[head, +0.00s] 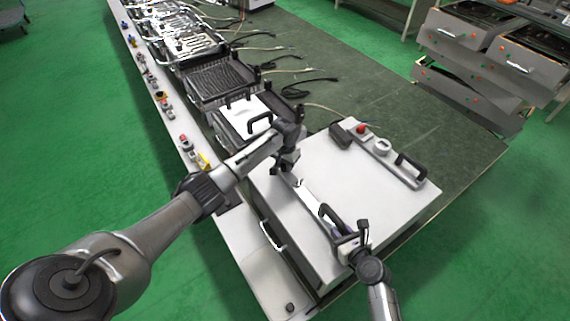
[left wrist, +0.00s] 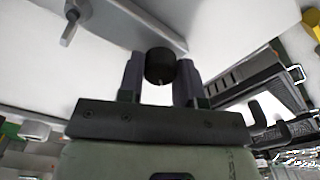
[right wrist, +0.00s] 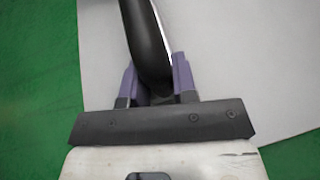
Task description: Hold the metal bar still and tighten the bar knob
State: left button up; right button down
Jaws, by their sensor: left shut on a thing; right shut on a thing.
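The metal bar (head: 310,198) lies across the white top of the nearest unit (head: 375,185). My left gripper (head: 285,168) is at the bar's far end. In the left wrist view, the round black bar knob (left wrist: 160,66) sits between the fingers of my left gripper (left wrist: 160,85), which is shut on it. My right gripper (head: 347,240) is at the bar's near end. In the right wrist view, my right gripper (right wrist: 158,80) is shut on a black curved handle (right wrist: 145,35). The knob is hidden behind the left gripper in the head view.
A red button (head: 362,128), a white dial (head: 382,147) and a black handle (head: 411,167) sit on the unit's far right side. Several open grill units (head: 215,80) line the bench behind. Loose cables (head: 305,83) lie on the dark green bench top, which is otherwise fairly clear.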

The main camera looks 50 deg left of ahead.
aim_at(285, 165)
pick_arm(q)
jog(key=m, duration=0.6)
jog(key=shift+m, duration=0.3)
jog(key=m, duration=1.2)
jog(key=shift+m, duration=0.3)
jog(key=m, duration=0.5)
jog(key=shift+m, duration=0.6)
jog(key=o, duration=0.9)
jog(key=shift+o, duration=0.2)
notch_tip(285, 165, up, 12)
